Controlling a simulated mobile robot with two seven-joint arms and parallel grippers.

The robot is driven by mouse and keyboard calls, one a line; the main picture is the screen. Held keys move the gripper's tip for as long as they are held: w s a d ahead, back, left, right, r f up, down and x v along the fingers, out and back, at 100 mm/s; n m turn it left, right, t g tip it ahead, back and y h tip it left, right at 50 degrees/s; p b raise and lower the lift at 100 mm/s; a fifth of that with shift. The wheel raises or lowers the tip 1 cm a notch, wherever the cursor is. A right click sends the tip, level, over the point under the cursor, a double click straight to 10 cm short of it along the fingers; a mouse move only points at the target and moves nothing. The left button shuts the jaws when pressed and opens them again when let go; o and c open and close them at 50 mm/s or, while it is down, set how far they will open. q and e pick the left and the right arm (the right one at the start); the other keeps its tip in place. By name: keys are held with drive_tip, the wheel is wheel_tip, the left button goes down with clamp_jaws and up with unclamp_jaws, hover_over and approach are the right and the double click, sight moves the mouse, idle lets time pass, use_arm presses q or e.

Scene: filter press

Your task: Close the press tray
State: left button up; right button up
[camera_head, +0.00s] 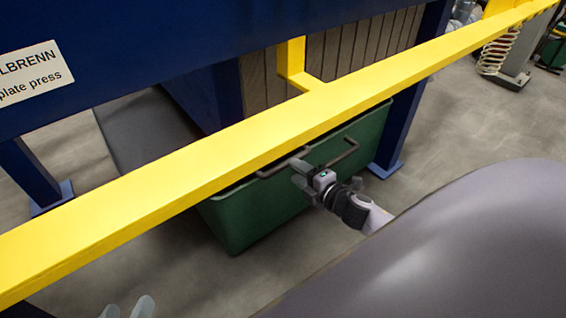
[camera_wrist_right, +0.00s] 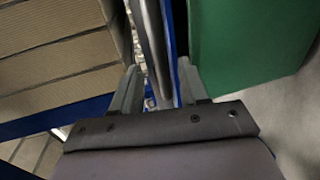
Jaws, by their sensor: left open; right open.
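A dark grey flat panel (camera_head: 140,125), which may be the press tray, slopes under the blue press at the left in the head view. The yellow rail hides its lower part. My right gripper (camera_head: 300,174) is open beside the green bin's rim, near its bar handles. In the right wrist view, thin grey and blue edges (camera_wrist_right: 157,45) show between or beyond the open right fingers (camera_wrist_right: 160,82); I cannot tell whether they touch. My left gripper (camera_head: 127,309) is open and empty at the bottom edge, with only its fingertips showing.
A green bin (camera_head: 240,217) stands under the press. A long yellow rail (camera_head: 180,178) crosses in front. Blue legs (camera_head: 410,110) and brown plates (camera_head: 350,50) stand behind.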

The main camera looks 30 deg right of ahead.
sight(286, 162)
drive_tip(key=shift+b+x, duration=0.8)
drive_tip(key=shift+x, duration=2.05)
clamp_jaws()
